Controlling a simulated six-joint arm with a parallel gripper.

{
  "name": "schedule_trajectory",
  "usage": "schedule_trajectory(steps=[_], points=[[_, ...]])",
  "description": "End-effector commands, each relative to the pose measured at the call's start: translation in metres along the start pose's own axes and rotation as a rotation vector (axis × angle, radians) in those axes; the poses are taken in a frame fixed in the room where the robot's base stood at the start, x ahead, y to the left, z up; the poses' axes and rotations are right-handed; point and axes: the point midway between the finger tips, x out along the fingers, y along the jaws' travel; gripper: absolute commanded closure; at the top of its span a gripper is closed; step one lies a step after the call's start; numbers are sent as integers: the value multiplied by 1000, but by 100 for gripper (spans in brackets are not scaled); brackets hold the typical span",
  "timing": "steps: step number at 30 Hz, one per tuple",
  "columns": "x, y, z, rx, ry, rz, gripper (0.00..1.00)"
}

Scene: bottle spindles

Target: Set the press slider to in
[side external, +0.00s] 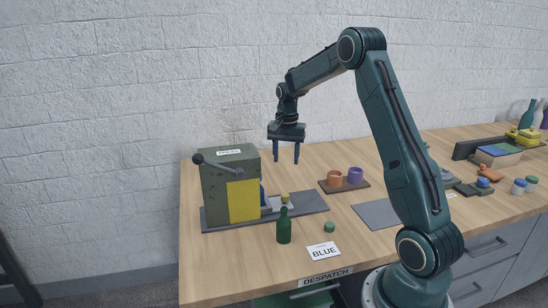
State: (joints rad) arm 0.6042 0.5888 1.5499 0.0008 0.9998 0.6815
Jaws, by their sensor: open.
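The press (214,190) is a dark green box with a yellow front panel (243,201) and a dark lever on top, standing at the left of the table. It sits on a dark grey base (310,201) that extends to the right. Something blue shows partly at the box's right side. My gripper (286,161) is open and empty, pointing down, well above the base and the knob.
A dark green bottle (284,227) stands in front of the base, with a green cap (329,227) and a BLUE card (323,252) nearby. A brown tray (351,185) with orange and purple cups and a grey mat (376,214) lie to the right. Bottles and jars stand far right.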

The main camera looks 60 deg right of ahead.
Motion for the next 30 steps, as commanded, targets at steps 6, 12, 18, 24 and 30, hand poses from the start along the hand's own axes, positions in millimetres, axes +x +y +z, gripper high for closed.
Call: schedule_trajectory(steps=[6, 12, 18, 24, 30], points=[[0, 0, 1, -304, 3, 0, 51], [0, 0, 1, -592, 5, 0, 51], [1, 0, 2, -879, 7, 1, 51], [1, 0, 2, -1166, 10, 3, 51], [1, 0, 2, -1454, 13, 6, 51]])
